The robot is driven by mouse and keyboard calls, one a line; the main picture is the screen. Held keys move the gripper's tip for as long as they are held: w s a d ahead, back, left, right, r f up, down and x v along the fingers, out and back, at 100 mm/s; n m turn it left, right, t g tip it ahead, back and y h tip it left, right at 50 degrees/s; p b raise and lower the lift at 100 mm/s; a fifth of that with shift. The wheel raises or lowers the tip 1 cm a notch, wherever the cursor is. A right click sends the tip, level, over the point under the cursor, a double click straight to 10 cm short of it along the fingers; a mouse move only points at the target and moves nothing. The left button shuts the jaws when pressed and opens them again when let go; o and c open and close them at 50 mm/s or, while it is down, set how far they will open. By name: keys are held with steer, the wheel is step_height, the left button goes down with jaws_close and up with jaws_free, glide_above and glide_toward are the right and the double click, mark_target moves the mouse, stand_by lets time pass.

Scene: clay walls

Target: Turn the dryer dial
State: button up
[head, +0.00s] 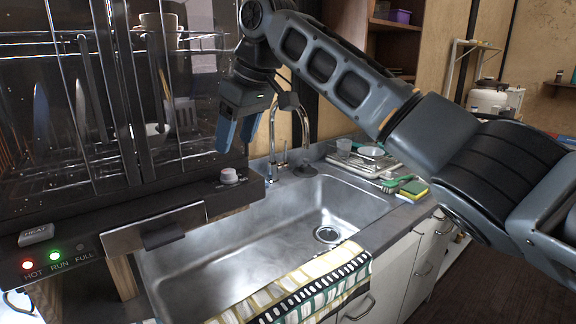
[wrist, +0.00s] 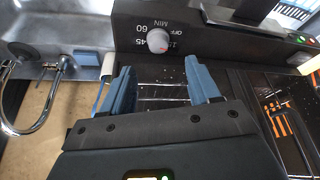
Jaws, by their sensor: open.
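The dryer (head: 90,110) is a dark cabinet with glass doors at the left of the head view. Its dial (head: 230,176) is a pale round knob at the right end of the lower front panel. In the wrist view the dial (wrist: 157,40) has a red mark and printing around it, including OFF, MIN, 45 and 60. My gripper (head: 238,134) has blue fingers and hangs above the dial in the head view. In the wrist view my gripper (wrist: 162,88) is open and empty, its fingertips apart from the dial, which lies beyond the gap between them.
A HEAT button (head: 36,234) and HOT, RUN and FULL lights sit on the panel's left, with HOT red and RUN green. A steel sink (head: 290,235) with a curved faucet (head: 276,135) lies right of the dryer. A patterned towel (head: 300,288) hangs over its front edge.

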mark_target(229, 171)
steer(key=shift+w+f, duration=0.1)
steer(key=shift+f, duration=0.45)
steer(key=x, duration=0.6)
steer(key=shift+a+f, duration=0.1)
steer(key=shift+f, duration=0.2)
steer(key=shift+c, duration=0.2)
steer(key=c, duration=1)
steer(key=shift+o, duration=0.2)
steer(key=o, duration=1)
